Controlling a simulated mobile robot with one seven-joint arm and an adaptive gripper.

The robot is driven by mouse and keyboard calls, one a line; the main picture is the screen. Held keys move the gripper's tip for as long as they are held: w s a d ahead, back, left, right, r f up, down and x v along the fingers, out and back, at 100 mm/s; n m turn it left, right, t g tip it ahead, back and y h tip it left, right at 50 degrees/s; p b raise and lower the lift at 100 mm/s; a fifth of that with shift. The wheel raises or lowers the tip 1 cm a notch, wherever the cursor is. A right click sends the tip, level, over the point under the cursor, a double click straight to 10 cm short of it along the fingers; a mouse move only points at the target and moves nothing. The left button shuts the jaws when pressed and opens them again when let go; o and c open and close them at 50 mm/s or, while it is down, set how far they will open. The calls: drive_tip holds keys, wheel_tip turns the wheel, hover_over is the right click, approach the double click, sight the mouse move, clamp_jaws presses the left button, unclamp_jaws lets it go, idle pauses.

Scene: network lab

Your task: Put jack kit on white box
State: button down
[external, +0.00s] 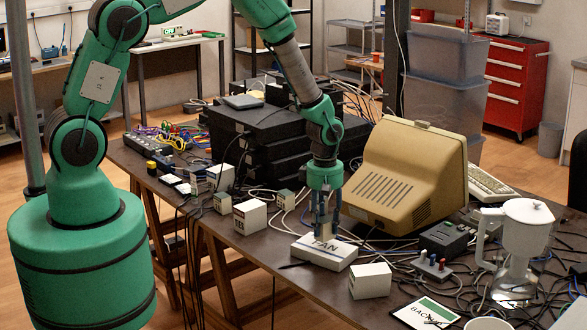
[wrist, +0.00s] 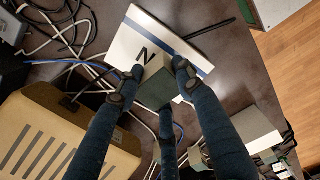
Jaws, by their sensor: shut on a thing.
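My gripper (wrist: 155,75) is shut on a small grey-green box, seen as the jack kit (wrist: 152,92), in the wrist view. A flat white box (external: 322,253) with large dark letters and a blue stripe lies on the table; it also shows in the wrist view (wrist: 133,28). In the external view my gripper (external: 325,232) points down over this white box, and its fingers mostly hide the jack kit. The jack kit overlaps the lettered top in the wrist view. I cannot tell whether it touches the white box.
A beige monitor (external: 405,178) stands close behind, right of my gripper. A small white carton (external: 370,281) sits in front right, and another carton (external: 250,217) to the left. Cables, a black switch box (external: 447,239) and a white jug (external: 522,235) crowd the right side.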

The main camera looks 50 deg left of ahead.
sight(324, 219)
drive_tip(key=shift+f, duration=1.2)
drive_tip(key=shift+f, duration=0.15)
drive_tip(key=c, duration=1.1)
unclamp_jaws()
wheel_tip(324, 219, up, 12)
drive_tip(key=shift+a+r, duration=0.1)
drive_tip(key=shift+r, duration=0.05)
drive_tip(key=shift+r, duration=0.1)
